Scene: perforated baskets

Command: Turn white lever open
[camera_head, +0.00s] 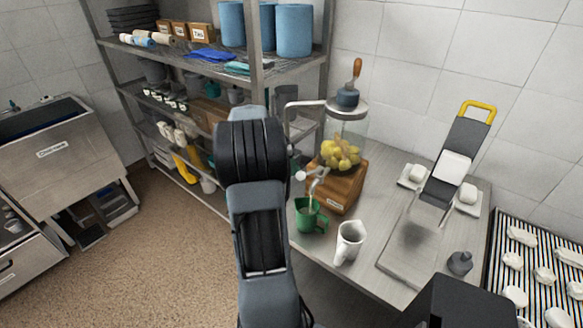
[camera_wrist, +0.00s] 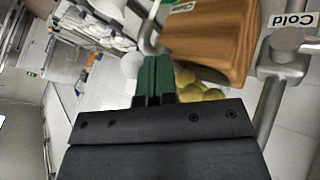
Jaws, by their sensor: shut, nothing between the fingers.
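A glass dispenser (camera_head: 345,128) with lemons stands on a wooden base (camera_head: 344,187) on the steel counter. On its front is a metal tap (camera_head: 318,181) with a white lever (camera_head: 300,176). A green mug (camera_head: 309,217) stands under the spout, with a thin pale streak above it. In the wrist view, my gripper (camera_wrist: 154,72) is shut, its green fingertips together with nothing between them. A pale rounded part, seemingly the white lever (camera_wrist: 131,65), shows just beside and partly behind the fingertips. I cannot tell if they touch. My arm hides the gripper in the head view.
A white pitcher (camera_head: 349,241) stands right of the green mug. A slicer-like device (camera_head: 450,165) and a striped tray (camera_head: 535,260) lie farther right. Metal shelving (camera_head: 200,62) stands behind on the left. A grey pipe with a "Cold" tag (camera_wrist: 293,19) shows in the wrist view.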

